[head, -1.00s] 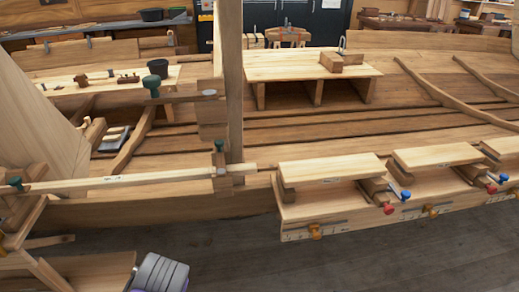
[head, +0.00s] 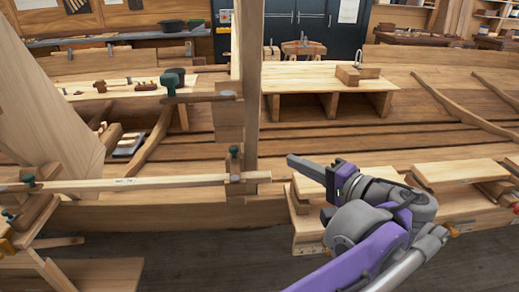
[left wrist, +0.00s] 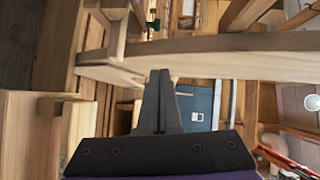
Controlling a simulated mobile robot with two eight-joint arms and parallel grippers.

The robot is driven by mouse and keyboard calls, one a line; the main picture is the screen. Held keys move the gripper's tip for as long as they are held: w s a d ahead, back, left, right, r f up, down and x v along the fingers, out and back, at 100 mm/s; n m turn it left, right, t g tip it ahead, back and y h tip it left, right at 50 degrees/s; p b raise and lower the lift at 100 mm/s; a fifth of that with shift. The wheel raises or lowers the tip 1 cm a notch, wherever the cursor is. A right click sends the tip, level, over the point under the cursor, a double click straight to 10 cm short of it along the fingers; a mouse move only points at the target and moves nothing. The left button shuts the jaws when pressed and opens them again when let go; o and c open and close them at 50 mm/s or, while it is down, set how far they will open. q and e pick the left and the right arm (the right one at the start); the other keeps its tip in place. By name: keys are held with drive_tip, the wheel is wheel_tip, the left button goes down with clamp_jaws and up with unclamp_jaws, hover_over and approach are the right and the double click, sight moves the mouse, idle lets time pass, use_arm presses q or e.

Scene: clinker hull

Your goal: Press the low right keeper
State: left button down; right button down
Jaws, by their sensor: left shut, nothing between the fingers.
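A keeper with a dark green knob (head: 234,153) sits at the right end of the low pale batten (head: 130,184), against the upright post (head: 248,100). A similar green-knobbed keeper (head: 28,181) is at the batten's left end, and another (head: 170,82) is on the higher bar. My left gripper (head: 290,160) is shut and empty, its tips pointing left, to the right of the low right keeper and apart from it in the picture. In the left wrist view the shut fingers (left wrist: 160,77) show, with a small green part (left wrist: 153,23) beyond them. My right gripper is not in view.
Stepped wooden blocks (head: 465,172) stand at the right, partly behind my arm. A pale bench (head: 310,75) stands inside the hull. A large pale panel (head: 45,100) rises at the left. Dark floor (head: 210,255) is clear in front.

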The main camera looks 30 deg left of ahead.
sight(234, 163)
use_arm(q)
drive_tip(key=p+x, duration=0.1)
drive_tip(key=x, duration=0.8)
drive_tip(key=shift+a, duration=0.4)
drive_tip(key=shift+s+a+f, duration=0.1)
drive_tip(key=shift+s+a, duration=0.05)
drive_tip(key=shift+a, duration=0.4)
drive_tip(key=shift+s+a+f, duration=0.1)
drive_tip(key=shift+s+a, duration=0.1)
drive_tip(key=shift+a, duration=0.35)
drive_tip(key=shift+s+a+f, duration=0.1)
drive_tip(key=shift+s+a, duration=0.25)
drive_tip(key=shift+a, duration=0.3)
drive_tip(key=shift+w+a+n+g, duration=0.1)
drive_tip(key=shift+a+n+g, duration=0.05)
drive_tip(key=shift+n+g, duration=0.3)
